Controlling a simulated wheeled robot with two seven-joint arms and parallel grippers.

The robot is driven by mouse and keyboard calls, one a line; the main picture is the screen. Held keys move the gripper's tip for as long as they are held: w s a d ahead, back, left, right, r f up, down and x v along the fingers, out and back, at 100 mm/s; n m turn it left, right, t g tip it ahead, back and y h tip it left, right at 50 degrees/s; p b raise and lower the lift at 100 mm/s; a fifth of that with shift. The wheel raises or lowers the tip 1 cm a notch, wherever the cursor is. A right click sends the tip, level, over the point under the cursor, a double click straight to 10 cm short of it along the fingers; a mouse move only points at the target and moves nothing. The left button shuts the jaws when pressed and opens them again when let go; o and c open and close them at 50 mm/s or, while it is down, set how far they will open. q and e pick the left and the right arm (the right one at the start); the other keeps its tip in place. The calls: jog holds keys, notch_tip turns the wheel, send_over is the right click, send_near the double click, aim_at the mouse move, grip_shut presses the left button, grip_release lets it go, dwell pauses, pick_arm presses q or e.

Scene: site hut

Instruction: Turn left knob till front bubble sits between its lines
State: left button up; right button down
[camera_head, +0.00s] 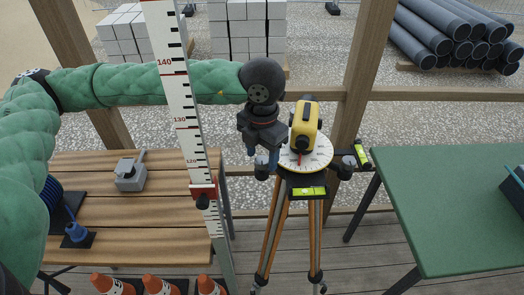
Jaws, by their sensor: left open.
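A yellow levelling instrument (303,125) sits over a white round dial (317,158) on a wooden tripod (272,235). The left knob (261,171) is dark and stands at the left of the tripod head. A similar right knob (347,168) is at the right. The front vial (309,191) is yellow-green and lies below the dial; its bubble is too small to place against the lines. A second vial (362,155) sits at the right. My left gripper (263,155) points down, open, with its fingertips at the left knob's top; whether they touch it I cannot tell. My right gripper is out of view.
A tall measuring staff (181,100) with a red clamp stands left of the tripod, in front of my left arm. A slatted bench (100,195) with a grey device (130,172) is at left, a green table (455,210) at right. Orange cones (158,285) stand low in front.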

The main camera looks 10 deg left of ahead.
pick_arm(q)
jog(key=shift+f, duration=0.4)
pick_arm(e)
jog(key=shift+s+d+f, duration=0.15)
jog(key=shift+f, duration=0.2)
pick_arm(q)
jog(key=c, duration=1)
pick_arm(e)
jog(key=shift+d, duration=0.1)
